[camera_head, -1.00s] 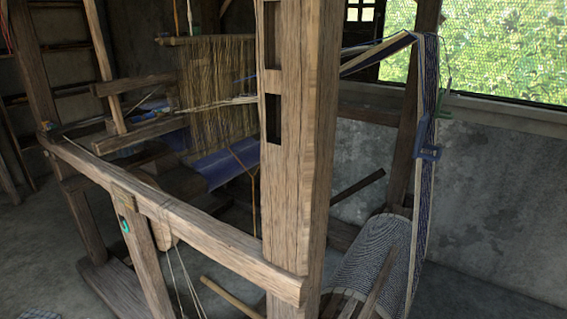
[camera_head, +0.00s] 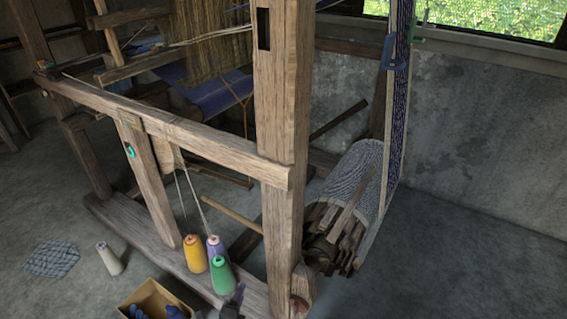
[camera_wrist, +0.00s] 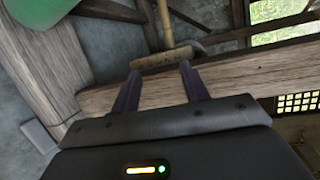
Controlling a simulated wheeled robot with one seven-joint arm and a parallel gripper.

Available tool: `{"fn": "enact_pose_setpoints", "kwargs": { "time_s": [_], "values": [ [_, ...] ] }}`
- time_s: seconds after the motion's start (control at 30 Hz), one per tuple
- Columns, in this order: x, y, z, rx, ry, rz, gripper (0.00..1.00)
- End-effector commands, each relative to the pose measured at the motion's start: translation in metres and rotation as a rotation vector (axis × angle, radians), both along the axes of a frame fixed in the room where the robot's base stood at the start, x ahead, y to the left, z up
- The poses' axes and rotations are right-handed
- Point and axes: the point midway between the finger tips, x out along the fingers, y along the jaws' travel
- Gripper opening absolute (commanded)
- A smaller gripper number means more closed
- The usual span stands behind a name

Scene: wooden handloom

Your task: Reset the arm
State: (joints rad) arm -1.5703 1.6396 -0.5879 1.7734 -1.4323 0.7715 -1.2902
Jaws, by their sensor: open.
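The wooden loom (camera_head: 276,120) fills the head view's middle, with a cloth roll (camera_head: 352,180) at its right. Yarn cones (camera_head: 196,255), a cardboard box (camera_head: 150,298) and a grey cloth (camera_head: 50,260) are low in the view. The floor (camera_head: 470,260) at right is clear.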

Motion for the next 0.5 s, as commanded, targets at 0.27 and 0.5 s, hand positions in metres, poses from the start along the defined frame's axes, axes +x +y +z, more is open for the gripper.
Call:
{"fn": "enact_pose_setpoints", "kwargs": {
  "time_s": [0.27, 0.5],
  "values": [
    [0.005, -0.023, 0.011, 0.124, 0.008, -0.138, 0.45],
    [0.008, -0.053, 0.025, 0.289, 0.005, -0.325, 0.45]
  ]
}}
